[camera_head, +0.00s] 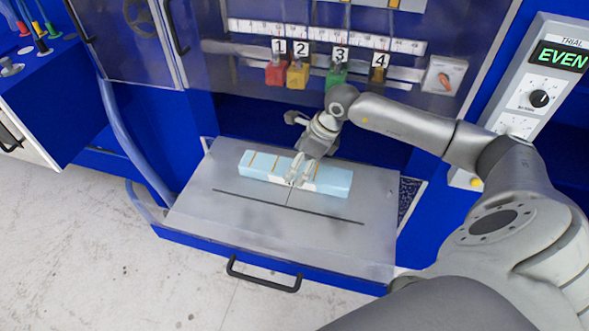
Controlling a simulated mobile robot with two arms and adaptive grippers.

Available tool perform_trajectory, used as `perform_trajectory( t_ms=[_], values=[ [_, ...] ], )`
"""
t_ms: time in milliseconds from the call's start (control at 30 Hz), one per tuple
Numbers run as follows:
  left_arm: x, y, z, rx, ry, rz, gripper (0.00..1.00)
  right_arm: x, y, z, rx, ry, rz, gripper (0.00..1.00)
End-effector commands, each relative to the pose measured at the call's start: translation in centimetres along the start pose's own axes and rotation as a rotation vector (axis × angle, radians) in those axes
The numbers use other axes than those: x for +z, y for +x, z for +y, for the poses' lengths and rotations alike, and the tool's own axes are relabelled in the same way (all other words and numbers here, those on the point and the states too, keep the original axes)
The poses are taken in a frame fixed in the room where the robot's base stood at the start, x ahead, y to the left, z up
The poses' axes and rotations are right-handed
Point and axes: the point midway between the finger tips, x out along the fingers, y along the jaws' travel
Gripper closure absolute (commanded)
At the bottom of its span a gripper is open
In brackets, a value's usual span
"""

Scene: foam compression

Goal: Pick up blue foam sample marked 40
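A long light-blue foam block (331,181) lies on the grey metal shelf (230,225) of the blue machine. It has tan stripes on top and a small white patch near its middle; no number 40 can be read. My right gripper (299,180) reaches down from the right, with its fingers over the middle of the block. The fingers overlap the block, and I cannot tell whether they grip it or only hover at it. My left gripper is not in view.
Numbered coloured blocks, red (276,73), yellow (298,75), green (337,76) and another marked 4, hang behind the shelf under a ruler strip (325,36). A black handle (264,276) is on the shelf's front. A control panel (535,85) stands at right.

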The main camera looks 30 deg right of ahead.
Motion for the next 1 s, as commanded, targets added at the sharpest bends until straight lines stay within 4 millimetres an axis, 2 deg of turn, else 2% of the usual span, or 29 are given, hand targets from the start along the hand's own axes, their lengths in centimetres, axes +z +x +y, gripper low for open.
perform_trajectory(
  t_ms=[33, 100, 233, 533, 833, 1000],
  values=[
    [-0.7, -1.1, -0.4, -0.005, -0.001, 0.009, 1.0, 0.2, 0.4, 0.1, 0.006, 0.003, 0.0, 0.12],
    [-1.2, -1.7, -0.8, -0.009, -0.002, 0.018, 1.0, 0.2, 1.4, 0.0, 0.005, 0.003, 0.0, 0.12],
    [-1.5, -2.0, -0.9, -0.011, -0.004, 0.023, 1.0, 0.1, 3.1, -0.1, 0.003, 0.002, 0.001, 0.12],
    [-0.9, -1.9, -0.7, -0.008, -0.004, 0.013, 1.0, 0.0, 3.6, -0.1, 0.001, 0.001, -0.001, 0.14],
    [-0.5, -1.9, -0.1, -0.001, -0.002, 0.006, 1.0, 0.0, 3.6, -0.1, 0.001, 0.001, -0.001, 0.52],
    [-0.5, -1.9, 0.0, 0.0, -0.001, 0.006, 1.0, 0.0, 3.6, -0.1, 0.001, 0.001, -0.001, 0.54]
  ],
)
